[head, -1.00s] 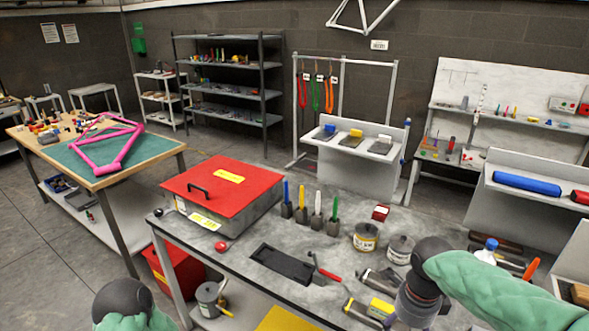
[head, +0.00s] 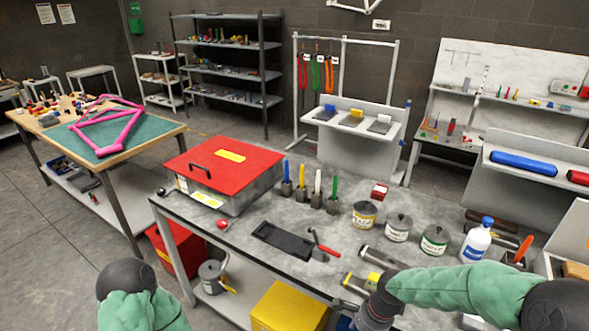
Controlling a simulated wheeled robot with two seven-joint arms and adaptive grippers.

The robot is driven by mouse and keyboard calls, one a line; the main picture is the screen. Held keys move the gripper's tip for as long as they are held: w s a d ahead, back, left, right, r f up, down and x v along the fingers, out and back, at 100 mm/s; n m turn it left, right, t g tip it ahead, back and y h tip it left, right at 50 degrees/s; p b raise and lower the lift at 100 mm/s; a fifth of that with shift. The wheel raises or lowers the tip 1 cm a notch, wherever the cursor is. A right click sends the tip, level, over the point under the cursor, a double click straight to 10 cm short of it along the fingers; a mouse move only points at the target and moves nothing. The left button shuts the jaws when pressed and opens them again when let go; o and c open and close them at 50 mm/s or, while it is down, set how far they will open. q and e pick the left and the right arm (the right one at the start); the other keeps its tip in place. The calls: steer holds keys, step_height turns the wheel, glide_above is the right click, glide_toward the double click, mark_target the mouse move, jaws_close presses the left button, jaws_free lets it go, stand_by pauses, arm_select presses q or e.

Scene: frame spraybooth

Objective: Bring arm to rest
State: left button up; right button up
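My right arm, in a green sleeve, comes in from the right in the head view, and its dark wrist hangs over the front edge of the grey worktable (head: 290,238). The fingers of my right gripper cannot be made out at the lower edge. My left arm shows only as a green sleeve and dark joint at the bottom left, in front of the table. My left gripper is outside the picture. Neither arm visibly touches anything on the table.
The table holds a red-lidded box (head: 222,165), a black tray (head: 283,241), a red-handled tool (head: 322,246), cans (head: 397,227) and a white bottle (head: 476,241). A yellow box (head: 290,306) stands below. Open floor (head: 60,240) lies at left.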

steer(key=s+a+f+n, duration=0.3)
steer(key=s+f+n, duration=0.3)
steer(key=f, duration=0.4)
steer(key=s+a+f+n+y, duration=0.1)
steer(key=s+a+f+n, duration=0.3)
steer(key=s+f+n, duration=0.3)
step_height(320, 180, down, 4)
steer(key=shift+f+y, duration=0.1)
steer(key=shift+y, duration=0.2)
